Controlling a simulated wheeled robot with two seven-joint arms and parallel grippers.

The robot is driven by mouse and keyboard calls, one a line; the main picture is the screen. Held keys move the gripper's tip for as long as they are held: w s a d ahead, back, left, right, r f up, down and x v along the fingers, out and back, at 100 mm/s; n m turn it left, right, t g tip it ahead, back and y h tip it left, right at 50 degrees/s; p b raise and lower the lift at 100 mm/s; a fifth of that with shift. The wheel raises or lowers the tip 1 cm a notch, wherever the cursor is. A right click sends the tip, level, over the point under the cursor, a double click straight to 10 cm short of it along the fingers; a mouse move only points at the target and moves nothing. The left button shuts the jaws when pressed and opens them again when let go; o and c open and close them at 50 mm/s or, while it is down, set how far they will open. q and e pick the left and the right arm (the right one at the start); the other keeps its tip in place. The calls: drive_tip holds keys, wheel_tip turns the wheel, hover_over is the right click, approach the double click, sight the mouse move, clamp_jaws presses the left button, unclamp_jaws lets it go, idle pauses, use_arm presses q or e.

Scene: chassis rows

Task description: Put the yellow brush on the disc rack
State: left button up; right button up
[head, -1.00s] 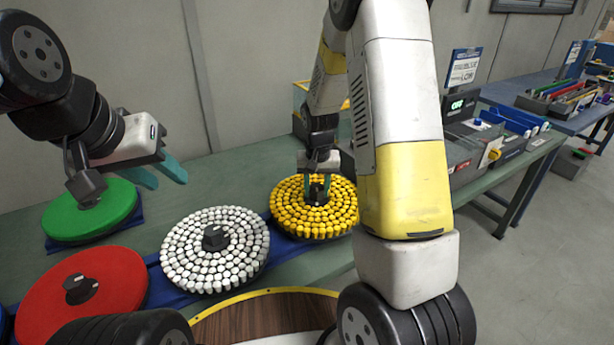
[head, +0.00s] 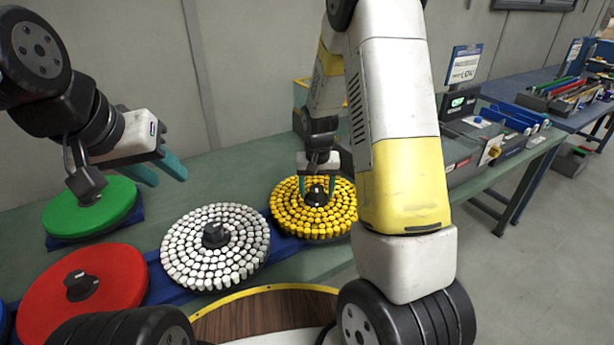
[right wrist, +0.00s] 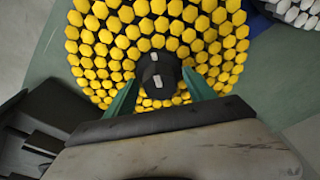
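The yellow brush (head: 290,222), a round disc of yellow tufts with a black knob, lies on the green bench at a blue strip. My right gripper (head: 317,190) is above it, pointing down. Its teal fingers are apart, one on either side of the knob. In the right wrist view the fingers (right wrist: 159,84) flank the knob of the yellow brush (right wrist: 205,40); I cannot tell whether they touch it. My left gripper (head: 168,176) is open and empty, above the bench at the left. I cannot make out which thing is the disc rack.
A white brush (head: 190,262) lies close left of the yellow one. A red disc (head: 115,285) and a green disc (head: 115,205) lie further left. A yellow-rimmed wooden round surface (head: 260,318) is in front. Bins (head: 515,120) stand at the right.

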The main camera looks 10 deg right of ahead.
drive_tip(key=shift+s+f, duration=0.1)
drive_tip(key=shift+s+a+r, duration=0.1)
drive_tip(key=shift+s+r, duration=0.05)
drive_tip(key=shift+r, duration=1.15)
drive_tip(key=shift+s+d+r, duration=0.1)
drive_tip(key=shift+s+r, duration=0.1)
drive_tip(key=shift+r, duration=1.15)
drive_tip(key=shift+s+a+r, duration=0.1)
drive_tip(key=shift+s+r, duration=0.05)
drive_tip(key=shift+r, duration=1.15)
drive_tip(key=s+a+r+n+t+y, duration=0.2)
drive_tip(key=s+r+t, duration=0.2)
drive_tip(key=s+r, duration=1.5)
drive_tip(key=s, duration=0.4)
drive_tip(key=shift+n+y, duration=0.3)
